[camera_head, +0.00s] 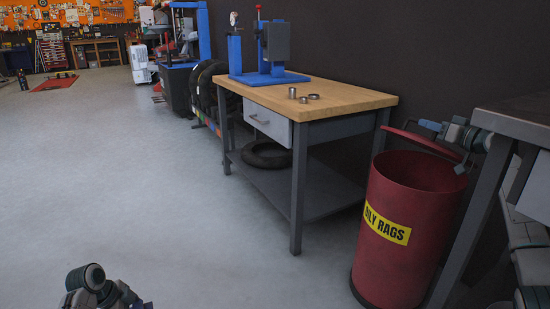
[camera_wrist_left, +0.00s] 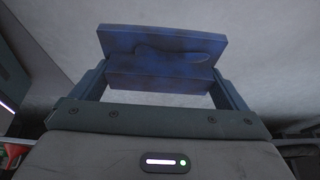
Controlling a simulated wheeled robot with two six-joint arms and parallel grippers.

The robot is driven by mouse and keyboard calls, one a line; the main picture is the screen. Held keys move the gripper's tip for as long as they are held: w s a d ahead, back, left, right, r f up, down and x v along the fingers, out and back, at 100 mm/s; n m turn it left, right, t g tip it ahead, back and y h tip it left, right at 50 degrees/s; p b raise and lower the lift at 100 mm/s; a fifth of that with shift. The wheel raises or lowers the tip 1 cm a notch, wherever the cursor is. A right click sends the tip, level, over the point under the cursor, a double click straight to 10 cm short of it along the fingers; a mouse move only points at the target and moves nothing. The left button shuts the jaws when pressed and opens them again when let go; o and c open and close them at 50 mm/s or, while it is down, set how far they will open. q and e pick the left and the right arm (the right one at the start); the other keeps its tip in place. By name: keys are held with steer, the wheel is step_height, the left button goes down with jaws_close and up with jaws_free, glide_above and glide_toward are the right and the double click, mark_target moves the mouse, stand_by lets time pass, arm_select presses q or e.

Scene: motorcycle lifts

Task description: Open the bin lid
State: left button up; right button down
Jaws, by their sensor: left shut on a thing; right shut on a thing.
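The red bin (camera_head: 407,232) with a yellow "OILY RAGS" label stands on the floor at the right in the head view. Its red lid (camera_head: 408,137) is raised at a tilt, and the dark inside shows. My right gripper (camera_head: 461,163) is at the lid's right edge and shut on it; the contact is partly hidden. In the head view only part of my left arm shows at the bottom left.
A wooden-topped workbench (camera_head: 342,96) with a blue press stands left of the bin. A dark-topped table (camera_head: 520,118) stands close on the bin's right, by my right arm. A tyre (camera_head: 266,155) lies on the workbench's lower shelf. The grey floor at left is clear.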

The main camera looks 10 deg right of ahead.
arm_select(q)
steer(key=shift+r+p, duration=0.5)
steer(key=shift+r, duration=0.35)
arm_select(e)
steer(key=shift+w+d+r+m, duration=0.25)
steer(key=shift+d+r+m, duration=0.15)
steer(key=shift+d+r, duration=0.3)
steer(key=shift+a, duration=0.1)
steer(key=c, duration=1.5)
jaws_free()
steer(key=shift+s, duration=0.1)
steer(key=shift+o, duration=0.2)
